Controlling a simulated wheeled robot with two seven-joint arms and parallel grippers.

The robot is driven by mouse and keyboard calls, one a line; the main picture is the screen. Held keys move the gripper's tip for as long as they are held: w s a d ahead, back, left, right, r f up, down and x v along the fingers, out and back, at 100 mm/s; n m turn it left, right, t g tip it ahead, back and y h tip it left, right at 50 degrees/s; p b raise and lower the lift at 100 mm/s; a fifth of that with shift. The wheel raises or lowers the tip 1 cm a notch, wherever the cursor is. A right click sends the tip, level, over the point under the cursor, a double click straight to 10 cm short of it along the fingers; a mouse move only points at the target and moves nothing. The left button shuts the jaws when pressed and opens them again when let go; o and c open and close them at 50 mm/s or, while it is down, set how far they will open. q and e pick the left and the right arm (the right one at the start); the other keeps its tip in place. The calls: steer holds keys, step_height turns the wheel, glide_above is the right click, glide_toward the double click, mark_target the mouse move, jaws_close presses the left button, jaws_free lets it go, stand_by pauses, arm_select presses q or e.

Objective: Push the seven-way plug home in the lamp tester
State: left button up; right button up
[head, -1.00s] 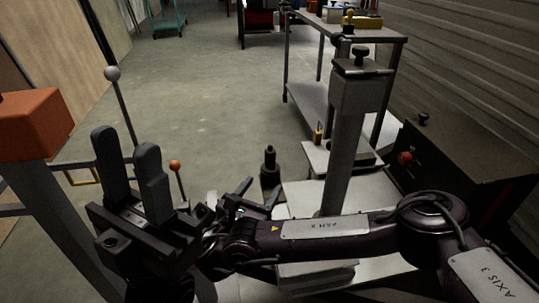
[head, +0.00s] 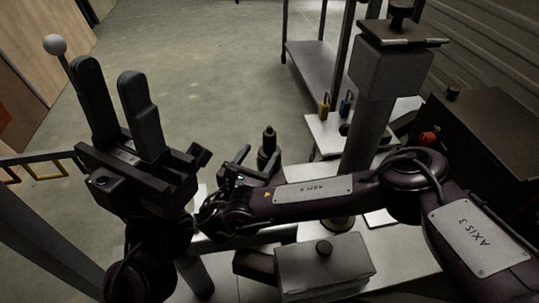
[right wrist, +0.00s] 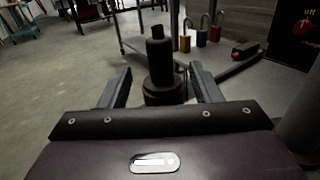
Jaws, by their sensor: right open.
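A black stepped cylinder (head: 268,146), apparently the seven-way plug, stands upright in a wider round black base. In the right wrist view the cylinder (right wrist: 159,58) rises from its base (right wrist: 163,90), straight ahead between the fingers. I cannot tell how deep it sits, or whether this base belongs to the lamp tester. My right gripper (head: 260,158) is open and empty, just short of the base; its fingers (right wrist: 161,72) appear on either side of it in the wrist view. My left gripper (head: 112,80) is open and empty, raised at the left.
A black box with a red knob (head: 428,139) stands at the right, behind my right arm. A grey post (head: 370,130) rises beside the arm. Small padlocks, yellow (head: 323,106) and blue (head: 346,105), are behind. A grey box (head: 323,262) lies in front. Floor at left is open.

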mark_target(267, 146)
steer(key=shift+f, duration=0.55)
steer(key=b+x, duration=0.2)
steer(key=x, duration=0.4)
steer(key=shift+w+d, duration=0.15)
steer(key=shift+w, duration=0.1)
steer(key=shift+w+d, duration=0.15)
steer(key=shift+w, duration=0.3)
steer(key=c, duration=1.1)
